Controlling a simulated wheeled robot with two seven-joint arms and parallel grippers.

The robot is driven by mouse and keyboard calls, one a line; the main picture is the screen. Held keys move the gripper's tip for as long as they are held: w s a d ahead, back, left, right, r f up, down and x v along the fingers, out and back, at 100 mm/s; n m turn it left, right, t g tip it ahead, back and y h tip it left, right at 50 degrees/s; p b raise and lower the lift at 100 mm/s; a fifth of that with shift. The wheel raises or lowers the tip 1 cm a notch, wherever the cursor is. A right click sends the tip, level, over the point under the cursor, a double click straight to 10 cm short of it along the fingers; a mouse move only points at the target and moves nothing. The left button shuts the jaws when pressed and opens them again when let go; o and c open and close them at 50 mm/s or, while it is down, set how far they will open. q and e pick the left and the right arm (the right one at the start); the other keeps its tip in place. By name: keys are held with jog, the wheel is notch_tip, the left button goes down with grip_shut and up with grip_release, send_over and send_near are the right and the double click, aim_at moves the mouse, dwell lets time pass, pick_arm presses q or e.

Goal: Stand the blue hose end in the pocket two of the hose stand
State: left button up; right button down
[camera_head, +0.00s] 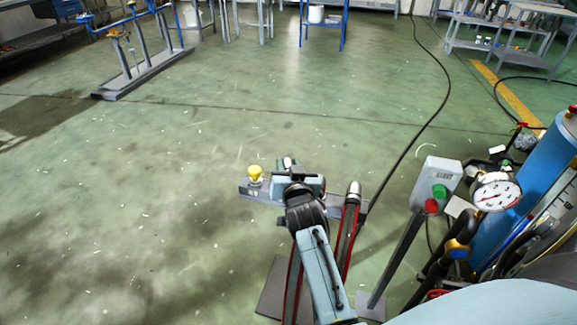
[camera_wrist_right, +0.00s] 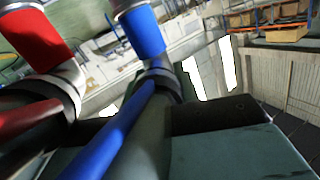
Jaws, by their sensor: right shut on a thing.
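My right gripper (camera_head: 297,181) is out over the hose stand (camera_head: 262,194), a low grey bar near the floor, and covers its middle. In the right wrist view the gripper is shut on the blue hose end (camera_wrist_right: 142,32), which has a blue band, a metal tip and a blue-striped hose below. In the head view only a small tip shows past the gripper. The red hose end (camera_wrist_right: 38,35) stands beside it, apart from the blue band; a metal-tipped, red-striped hose (camera_head: 350,215) shows right of my arm. The pockets are hidden, so I cannot tell whether the blue end is in one.
A yellow knob (camera_head: 255,173) is at the stand's left end. To the right are a post with a grey button box (camera_head: 436,185), a pressure gauge (camera_head: 495,192) and a blue cylinder (camera_head: 530,185). A black cable (camera_head: 430,115) crosses the floor. The floor to the left is clear.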

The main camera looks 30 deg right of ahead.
pick_arm(q)
jog(key=shift+r+p, duration=0.45)
jog(key=shift+r, duration=0.05)
dwell(1.2)
jog(key=shift+r+p, duration=0.25)
jog(key=shift+p, duration=0.05)
jog(key=shift+r+p, duration=0.45)
dwell(2.3)
jog(key=shift+r+p, duration=0.3)
jog(key=shift+r, duration=0.05)
